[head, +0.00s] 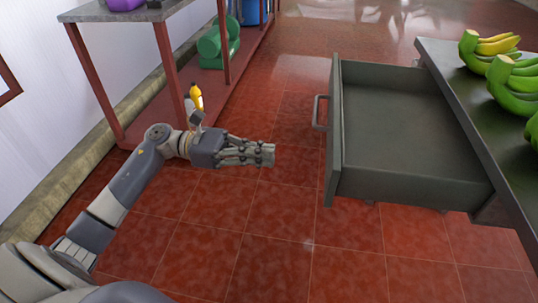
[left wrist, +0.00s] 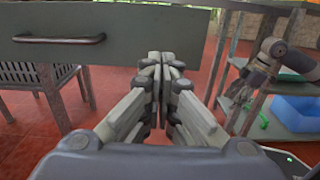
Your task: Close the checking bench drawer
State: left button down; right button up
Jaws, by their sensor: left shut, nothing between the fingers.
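The checking bench drawer (head: 400,130) is pulled well out from under the dark bench top (head: 455,85) at the right of the head view. It looks empty. Its grey front panel carries a bar handle (head: 319,113) on the side facing my left gripper. My left gripper (head: 268,154) is shut and empty, a short gap to the left of the drawer front. In the left wrist view, the closed fingers (left wrist: 166,60) point toward the lower edge of the drawer front (left wrist: 130,50); the handle (left wrist: 60,39) is left of them. My right gripper is not in the head view.
Green and yellow bananas (head: 490,45) lie on the bench top. A red-legged shelf (head: 165,70) with a green object (head: 217,45) stands along the left wall. The red tiled floor (head: 290,225) before the drawer is clear.

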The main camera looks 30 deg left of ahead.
aim_at(328, 163)
pick_arm(q)
jog(key=x, duration=1.1)
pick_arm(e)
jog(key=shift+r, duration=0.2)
pick_arm(q)
jog(key=shift+w+d, duration=0.1)
jog(key=shift+d, duration=0.1)
jog(key=x, duration=1.8)
jog(key=shift+f+b, duration=0.1)
jog(key=shift+b, duration=0.3)
jog(key=b+x, duration=0.1)
jog(key=x, duration=0.8)
jog(key=shift+f, duration=0.1)
jog(key=shift+w+d, duration=0.15)
jog(key=shift+d, duration=0.4)
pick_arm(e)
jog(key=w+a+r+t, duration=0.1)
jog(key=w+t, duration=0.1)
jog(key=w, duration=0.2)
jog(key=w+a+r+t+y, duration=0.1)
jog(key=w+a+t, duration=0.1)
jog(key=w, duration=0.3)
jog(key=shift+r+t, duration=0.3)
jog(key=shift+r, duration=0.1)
